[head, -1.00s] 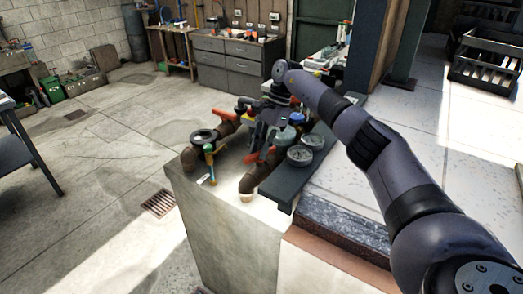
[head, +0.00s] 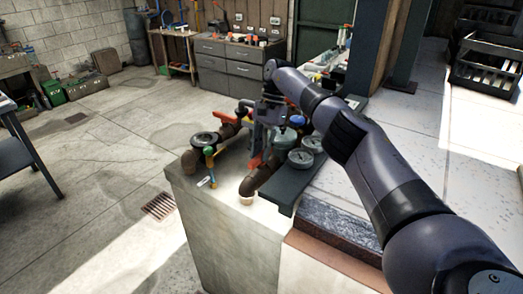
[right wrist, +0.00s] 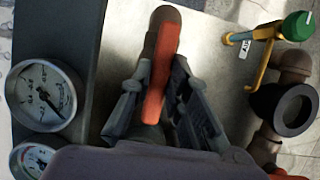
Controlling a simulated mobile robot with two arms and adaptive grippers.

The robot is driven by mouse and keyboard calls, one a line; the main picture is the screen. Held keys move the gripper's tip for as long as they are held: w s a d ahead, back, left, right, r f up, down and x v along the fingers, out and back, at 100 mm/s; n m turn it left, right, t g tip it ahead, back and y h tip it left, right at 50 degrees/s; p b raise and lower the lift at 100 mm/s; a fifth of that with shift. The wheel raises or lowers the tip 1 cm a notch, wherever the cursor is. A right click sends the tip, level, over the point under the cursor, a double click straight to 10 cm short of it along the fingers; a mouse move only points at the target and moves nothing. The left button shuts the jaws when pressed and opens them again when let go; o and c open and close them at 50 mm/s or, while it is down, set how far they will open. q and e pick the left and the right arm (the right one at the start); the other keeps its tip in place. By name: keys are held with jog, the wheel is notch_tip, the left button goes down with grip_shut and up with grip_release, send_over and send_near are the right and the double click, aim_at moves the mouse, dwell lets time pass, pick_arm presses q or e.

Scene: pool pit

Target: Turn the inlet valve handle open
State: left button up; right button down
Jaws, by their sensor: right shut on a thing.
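A red-orange valve handle (right wrist: 160,75) lies between the two fingers of my right gripper (right wrist: 152,88) in the right wrist view. The gripper is shut on it, and the handle's far end sticks out past the fingertips. In the head view, my right gripper (head: 264,132) reaches down over the brown pipework, with the red handle (head: 256,160) just below it. Its fingers hide part of the valve. I cannot tell from any label whether this is the inlet valve. My left gripper is not in view.
Two round gauges (head: 301,158) sit beside the valve on a dark plate. Another red handle (head: 228,131) is behind. The pipework stands on a concrete block (head: 225,225).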

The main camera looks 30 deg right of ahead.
jog(key=c, duration=1.5)
grip_release()
jog(key=shift+r, duration=0.3)
notch_tip(320, 180, up, 9)
jog(key=shift+r, duration=0.2)
